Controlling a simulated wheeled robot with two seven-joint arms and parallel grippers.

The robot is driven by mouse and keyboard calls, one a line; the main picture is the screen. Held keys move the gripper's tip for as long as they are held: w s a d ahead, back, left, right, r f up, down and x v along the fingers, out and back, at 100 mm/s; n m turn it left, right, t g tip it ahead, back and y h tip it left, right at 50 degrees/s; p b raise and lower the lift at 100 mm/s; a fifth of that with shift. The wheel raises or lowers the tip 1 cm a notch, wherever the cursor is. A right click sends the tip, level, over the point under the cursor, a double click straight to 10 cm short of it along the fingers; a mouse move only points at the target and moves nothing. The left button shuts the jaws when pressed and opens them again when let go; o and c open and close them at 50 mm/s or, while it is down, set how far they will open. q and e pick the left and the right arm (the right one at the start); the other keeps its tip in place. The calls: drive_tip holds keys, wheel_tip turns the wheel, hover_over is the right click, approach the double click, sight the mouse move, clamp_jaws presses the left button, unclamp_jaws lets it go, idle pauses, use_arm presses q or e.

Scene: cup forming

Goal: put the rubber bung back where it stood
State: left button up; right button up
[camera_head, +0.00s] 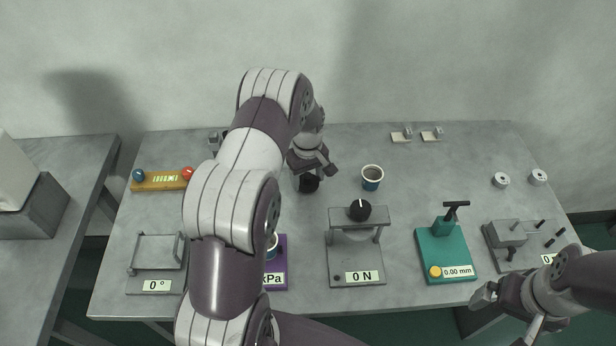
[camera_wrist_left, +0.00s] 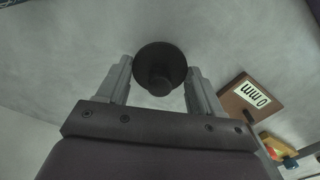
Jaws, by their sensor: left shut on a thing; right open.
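The rubber bung (camera_head: 309,184) is dark and round, at the back middle of the grey table. In the left wrist view the bung (camera_wrist_left: 160,66) shows as a wide black disc with a narrower knob, between the two fingers. My left gripper (camera_head: 313,166) points down and is shut on the bung. I cannot tell whether the bung touches the table. My right gripper (camera_head: 508,315) is open and empty beyond the table's front right edge.
The 0 N press (camera_head: 356,262), a purple kPa base (camera_head: 281,243) and a teal 0.00 mm gauge (camera_head: 446,255) line the front. A yellow board (camera_head: 160,181) lies left. My left arm hides part of the table.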

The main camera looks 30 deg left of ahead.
sight(309, 177)
use_arm(q)
drive_tip(key=shift+f, duration=0.5)
drive_tip(key=shift+w+f, duration=0.1)
drive_tip(key=shift+w, duration=0.05)
drive_tip(key=o, duration=1.1)
drive_tip(key=shift+f, duration=0.1)
drive_tip(key=shift+o, duration=0.2)
drive_tip(key=shift+r, duration=0.4)
wheel_tip(309, 177, up, 12)
drive_tip(key=b, duration=0.1)
drive_tip(key=s+d+r+m, duration=0.1)
drive_tip(key=s+d+m, duration=0.4)
drive_tip(key=s, duration=0.5)
drive_tip(key=s+d+r+m+t, duration=0.1)
drive_tip(key=s+d+m, duration=0.5)
drive_tip(key=s, duration=0.4)
drive_tip(key=shift+d+r, duration=0.2)
drive_tip(key=shift+d, duration=0.3)
